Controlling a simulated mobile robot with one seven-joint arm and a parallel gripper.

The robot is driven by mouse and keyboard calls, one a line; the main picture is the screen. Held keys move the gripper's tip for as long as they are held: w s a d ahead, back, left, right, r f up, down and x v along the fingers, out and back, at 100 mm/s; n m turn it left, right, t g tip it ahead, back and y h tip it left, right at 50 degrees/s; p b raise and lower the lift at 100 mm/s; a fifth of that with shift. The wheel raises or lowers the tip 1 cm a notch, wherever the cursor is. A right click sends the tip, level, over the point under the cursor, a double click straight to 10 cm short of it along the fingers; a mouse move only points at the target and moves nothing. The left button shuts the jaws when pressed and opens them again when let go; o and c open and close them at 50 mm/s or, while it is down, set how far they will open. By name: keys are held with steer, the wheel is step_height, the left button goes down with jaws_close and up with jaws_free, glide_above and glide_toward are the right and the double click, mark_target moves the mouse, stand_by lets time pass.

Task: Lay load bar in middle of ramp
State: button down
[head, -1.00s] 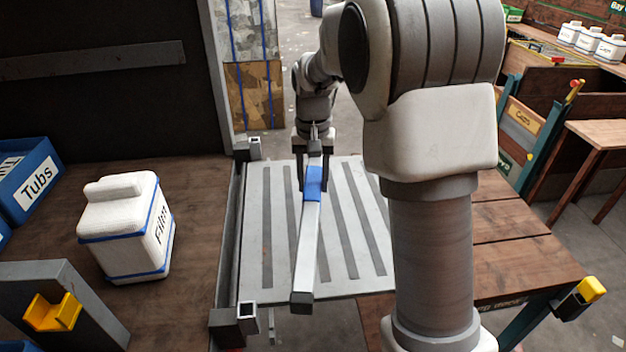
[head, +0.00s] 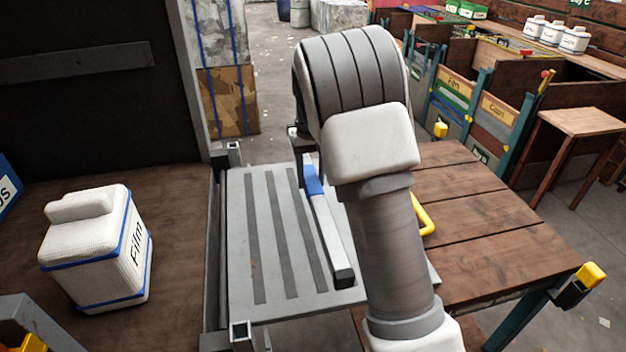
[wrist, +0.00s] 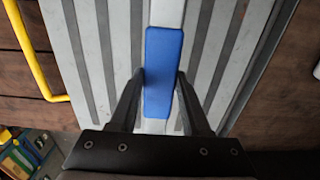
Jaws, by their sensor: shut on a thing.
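The load bar (head: 327,228) is a silver bar with a blue grip section (head: 313,181) and a dark end cap. In the head view it lies over the grey ramp (head: 240,225), roughly along its dark strips. In the wrist view my gripper (wrist: 160,78) is shut on the bar at the blue grip (wrist: 164,60), one finger on each side. The ramp (wrist: 215,20) shows on both sides of the bar. In the head view my gripper is mostly hidden behind my arm.
A white Film tub (head: 95,250) stands on the brown deck (head: 175,215) left of the ramp. A wooden table (head: 490,225) is to the right, with a yellow handle (head: 424,213) by the ramp. Square posts (head: 240,335) stand at the ramp's left corners.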

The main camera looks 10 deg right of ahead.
step_height(320, 180, down, 6)
steer(key=b, duration=0.5)
steer(key=shift+f+b, duration=1.75)
steer(key=shift+f, duration=1.4)
steer(key=shift+c, duration=1.9)
jaws_free()
steer(key=o, duration=0.4)
steer(key=shift+f, duration=0.15)
steer(key=shift+r+p, duration=3.75)
steer(key=shift+r, duration=1.35)
